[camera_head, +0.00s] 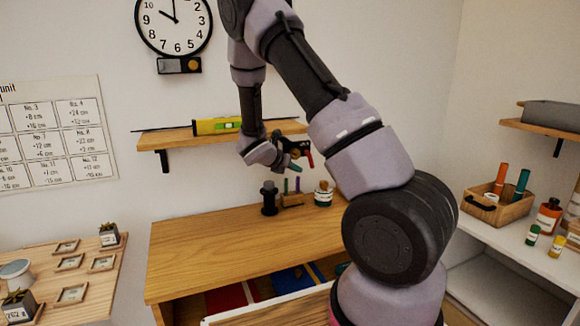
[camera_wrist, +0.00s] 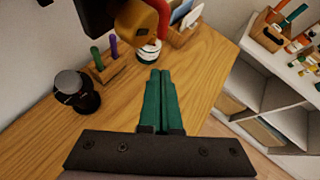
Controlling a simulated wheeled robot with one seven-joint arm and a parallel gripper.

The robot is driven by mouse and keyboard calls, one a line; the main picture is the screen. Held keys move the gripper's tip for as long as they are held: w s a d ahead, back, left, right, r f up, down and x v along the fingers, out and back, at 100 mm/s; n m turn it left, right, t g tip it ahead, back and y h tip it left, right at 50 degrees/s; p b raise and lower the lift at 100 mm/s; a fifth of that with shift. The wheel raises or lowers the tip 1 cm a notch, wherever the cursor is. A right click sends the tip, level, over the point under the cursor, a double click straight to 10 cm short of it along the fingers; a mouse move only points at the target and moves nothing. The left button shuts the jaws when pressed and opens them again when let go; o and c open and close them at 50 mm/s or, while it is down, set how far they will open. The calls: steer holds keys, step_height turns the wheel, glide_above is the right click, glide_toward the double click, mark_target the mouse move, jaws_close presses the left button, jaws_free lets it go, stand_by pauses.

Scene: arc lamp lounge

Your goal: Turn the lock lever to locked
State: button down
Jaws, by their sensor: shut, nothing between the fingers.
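A dark fitting with a yellow part (camera_wrist: 135,22) and a red lever-like piece (camera_wrist: 162,18) is at the top of the wrist view, cut off by the frame edge. In the head view the red piece (camera_head: 310,160) hangs below the wall shelf, partly hidden by my arm. I cannot read whether the lever is at locked. My gripper (camera_wrist: 160,74) has green fingers, shut together and empty. In the wrist view its tips appear just below the red piece; whether they touch cannot be told. In the head view my gripper (camera_head: 295,166) is beside the red piece.
The wall shelf (camera_head: 172,138) holds a yellow-green level (camera_head: 218,126). The wooden desk top (camera_head: 215,245) below carries a black cylinder (camera_head: 269,198), a pen block (camera_head: 292,198) and a jar (camera_head: 324,194). A drawer beneath is open. The desk's front left is clear.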

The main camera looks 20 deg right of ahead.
steer(key=shift+w+d+f, duration=0.15)
steer(key=shift+w+d, duration=0.45)
steer(key=shift+d, duration=0.35)
steer(key=shift+w+d+f, duration=0.15)
steer(key=shift+w+d, duration=0.5)
steer(key=shift+d, duration=0.3)
steer(key=shift+w+d+f, duration=0.15)
steer(key=shift+w+d, duration=0.45)
steer(key=shift+d, duration=0.35)
steer(key=shift+d+f+n+h, duration=0.2)
steer(key=shift+f+n+h, duration=0.1)
steer(key=shift+h, duration=0.5)
steer(key=shift+d+f+n+t+h, duration=0.1)
steer(key=shift+d+n+t+h, duration=0.25)
steer(key=shift+h, duration=0.45)
steer(key=n+t+h, duration=0.4)
steer(key=t+h, duration=0.1)
steer(key=h, duration=0.3)
glide_toward(313, 167)
steer(key=s, duration=0.1)
steer(key=s+f, duration=0.1)
steer(key=s, duration=0.1)
steer(key=shift+s, duration=0.35)
